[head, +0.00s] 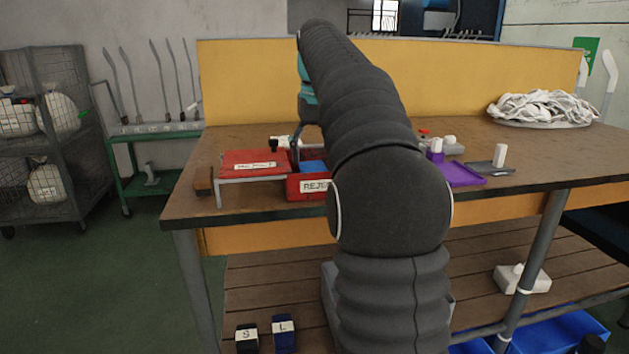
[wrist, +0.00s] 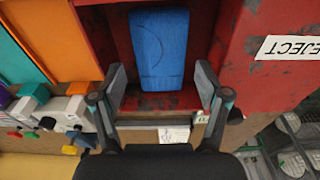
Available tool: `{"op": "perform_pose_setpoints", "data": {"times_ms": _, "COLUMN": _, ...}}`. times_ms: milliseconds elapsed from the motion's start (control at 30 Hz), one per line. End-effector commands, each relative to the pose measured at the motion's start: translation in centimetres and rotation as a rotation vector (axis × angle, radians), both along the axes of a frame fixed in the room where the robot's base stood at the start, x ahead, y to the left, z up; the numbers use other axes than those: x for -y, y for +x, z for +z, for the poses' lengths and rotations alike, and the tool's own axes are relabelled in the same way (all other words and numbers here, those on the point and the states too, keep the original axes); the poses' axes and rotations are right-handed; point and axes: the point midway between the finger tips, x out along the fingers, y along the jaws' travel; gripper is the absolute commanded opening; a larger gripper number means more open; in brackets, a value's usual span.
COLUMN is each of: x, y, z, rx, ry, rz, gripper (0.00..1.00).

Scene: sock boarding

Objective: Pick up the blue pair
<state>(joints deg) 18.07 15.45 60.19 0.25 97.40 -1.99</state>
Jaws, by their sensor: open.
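The blue pair (wrist: 158,48) is a folded blue bundle lying in a red bin (wrist: 265,82) labelled REJECT, seen in the wrist view. In the head view a small part of the blue pair (head: 312,166) shows above the front wall of the red bin (head: 306,192). My gripper (wrist: 161,82) is open and empty, its two fingers pointing toward the blue pair, one on each side of its near end. I see no contact between them. In the head view my arm hides most of the gripper and part of the bin.
A red raised stand (head: 250,163) with a label is left of the bin. A purple tray (head: 460,174) and a dark grey tray (head: 490,168) are on the right of the table. A white heap (head: 542,107) lies at back right. Orange and teal panels (wrist: 75,38) show left in the wrist view.

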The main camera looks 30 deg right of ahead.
Motion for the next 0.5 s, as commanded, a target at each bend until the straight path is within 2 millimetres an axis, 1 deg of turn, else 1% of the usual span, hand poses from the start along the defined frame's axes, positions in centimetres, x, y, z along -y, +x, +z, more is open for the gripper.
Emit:
{"op": "perform_pose_setpoints", "data": {"times_ms": 33, "x": 0.0, "y": 0.0, "z": -1.1, "rx": -0.002, "ry": 0.001, "rz": 0.0, "gripper": 0.75}}
{"op": "perform_pose_setpoints", "data": {"times_ms": 200, "x": 0.0, "y": 0.2, "z": -3.4, "rx": -0.003, "ry": 0.001, "rz": 0.0, "gripper": 0.75}}
{"op": "perform_pose_setpoints", "data": {"times_ms": 333, "x": 0.1, "y": 0.4, "z": -4.2, "rx": -0.001, "ry": 0.0, "rz": 0.0, "gripper": 0.75}}
{"op": "perform_pose_setpoints", "data": {"times_ms": 500, "x": 0.1, "y": 0.4, "z": -4.3, "rx": -0.001, "ry": 0.0, "rz": 0.0, "gripper": 0.75}}
